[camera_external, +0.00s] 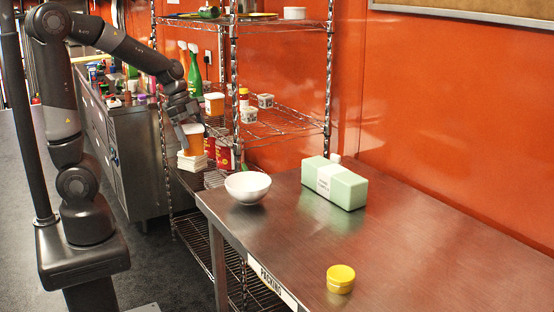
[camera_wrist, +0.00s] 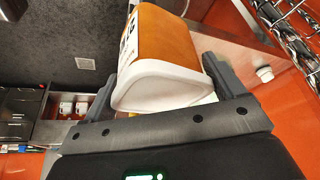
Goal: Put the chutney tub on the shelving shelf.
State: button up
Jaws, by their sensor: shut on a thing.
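The chutney tub (camera_external: 194,143) is orange with a white lid. My gripper (camera_external: 188,128) is shut on it and holds it in front of the shelving, near the level of its middle shelf. In the wrist view the tub (camera_wrist: 168,40) fills the space between my fingers, its white end (camera_wrist: 160,88) facing the camera and dark lettering on its side. The shelving (camera_external: 328,75) is a chrome wire rack; its middle shelf (camera_external: 285,122) holds several small items. I cannot tell the exact gap between the tub and the rack.
A similar orange tub (camera_external: 214,103), white printed tubs (camera_external: 249,115) and a green bottle (camera_external: 195,75) stand on or near the middle shelf. The steel table (camera_external: 400,240) holds a white bowl (camera_external: 248,187).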

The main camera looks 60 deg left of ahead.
jog(key=w+a+r+n+y, duration=0.2)
jog(key=a+r+n, duration=0.1)
jog(key=a+n, duration=0.4)
jog(key=w+a+r+n+t+y, duration=0.1)
jog(key=a+r+n+y, duration=0.15)
jog(key=a+n, duration=0.4)
jog(key=w+a+r+n+y, duration=0.2)
jog(key=a+r+n, duration=0.15)
jog(key=a, duration=0.65)
jog(key=shift+m+t+h, duration=0.3)
jog(key=shift+m+h, duration=0.15)
jog(key=shift+m, duration=0.05)
jog(key=shift+w+d+f, duration=0.95)
jog(key=shift+w+f, duration=0.8)
jog(key=shift+w, duration=1.8)
jog(key=shift+w+d+f, duration=1)
jog(key=shift+w+f, duration=0.7)
jog(key=shift+w, duration=1.85)
jog(key=shift+w+d+f, duration=0.95)
jog(key=shift+w+f, duration=0.8)
jog(key=shift+w, duration=1.8)
jog(key=shift+f, duration=0.1)
jog(key=o, duration=1)
jog(key=shift+f, duration=0.1)
